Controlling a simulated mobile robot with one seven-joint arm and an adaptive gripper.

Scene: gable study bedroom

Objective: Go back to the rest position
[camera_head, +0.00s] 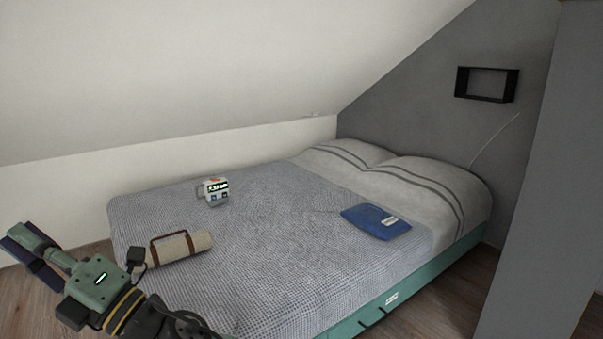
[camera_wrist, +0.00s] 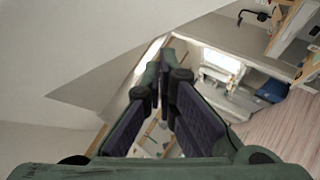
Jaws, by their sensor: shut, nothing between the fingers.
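My gripper (camera_head: 25,245) is at the lower left of the head view, beside the left edge of the bed and apart from everything on it. In the wrist view its two dark-padded fingers (camera_wrist: 165,75) come together at the tips, shut with nothing between them. The wrist camera looks out across the room, tilted, toward a sloped ceiling, a window and a desk area. My gripper holds no object.
The bed (camera_head: 270,235) carries a rolled beige blanket with brown straps (camera_head: 185,248), a white patterned mug-like object (camera_head: 212,190) and a blue folded item (camera_head: 375,221). A black wall shelf (camera_head: 487,84) hangs at right. A grey partition (camera_head: 550,180) stands at far right.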

